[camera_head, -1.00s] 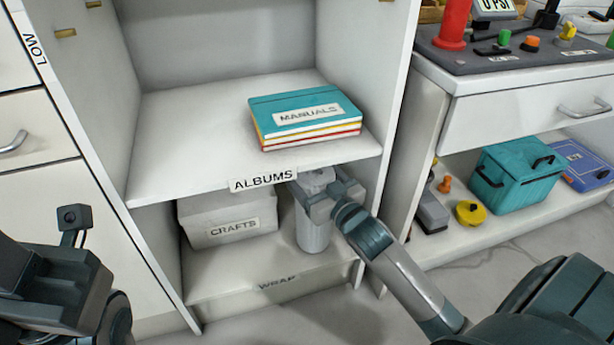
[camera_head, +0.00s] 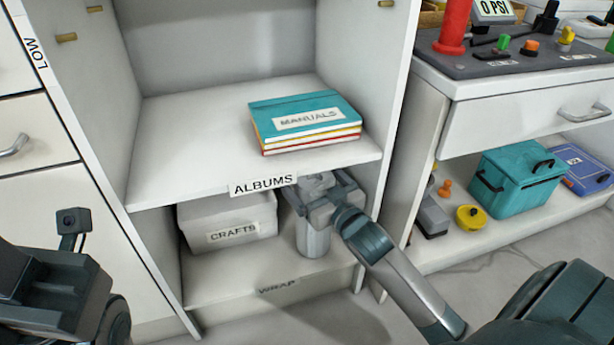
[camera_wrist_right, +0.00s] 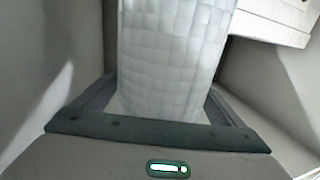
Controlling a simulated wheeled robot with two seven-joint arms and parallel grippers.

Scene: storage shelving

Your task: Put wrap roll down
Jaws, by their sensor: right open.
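The wrap roll (camera_head: 312,241) is a pale grey-white cylinder standing upright on the lower shelf labelled WRAP (camera_head: 225,284), to the right of the crafts box. My right gripper (camera_head: 318,190) is around its upper part, under the upper shelf. In the right wrist view the quilted-looking wrap roll (camera_wrist_right: 172,60) stands between the two fingers (camera_wrist_right: 165,95), which are apart; a gap shows beside it. My left gripper is not clearly visible; only part of my left arm shows at the lower left of the head view.
A white CRAFTS box (camera_head: 228,215) stands left of the roll. Stacked manuals (camera_head: 305,120) lie on the upper shelf (camera_head: 190,150) labelled ALBUMS. The cabinet's right side wall (camera_head: 398,110) is close to my right arm. A teal box (camera_head: 520,180) sits on the neighbouring low shelf.

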